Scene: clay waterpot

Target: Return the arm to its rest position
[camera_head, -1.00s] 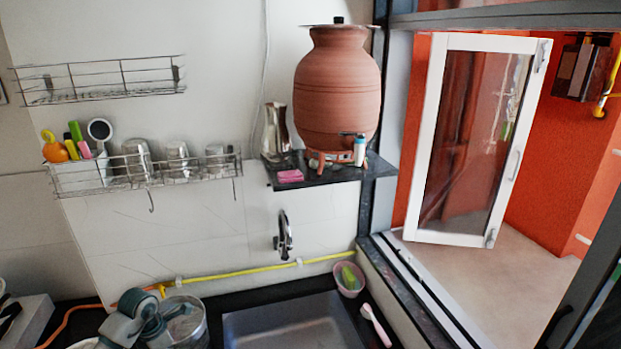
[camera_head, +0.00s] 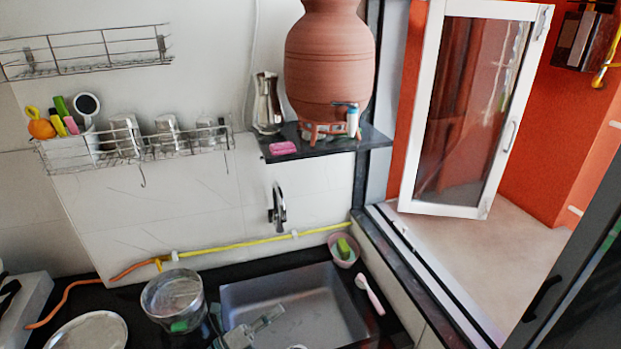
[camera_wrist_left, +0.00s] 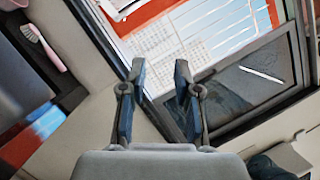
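Behind the fingers are a dark-framed panel and the window area. The rest of my left arm is mostly out of the head view. My right gripper is not in view. The clay waterpot (camera_head: 328,65) stands upright on the dark wall shelf (camera_head: 350,147), its top cut off by the picture edge.
A metal pot (camera_head: 172,296) and a round plate (camera_head: 88,332) are on the dark counter left of the sink. A pink brush (camera_head: 369,294) and a pink bowl (camera_head: 344,250) are at its right. A wire rack (camera_head: 150,150) hangs on the wall. The window (camera_head: 470,110) is open.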

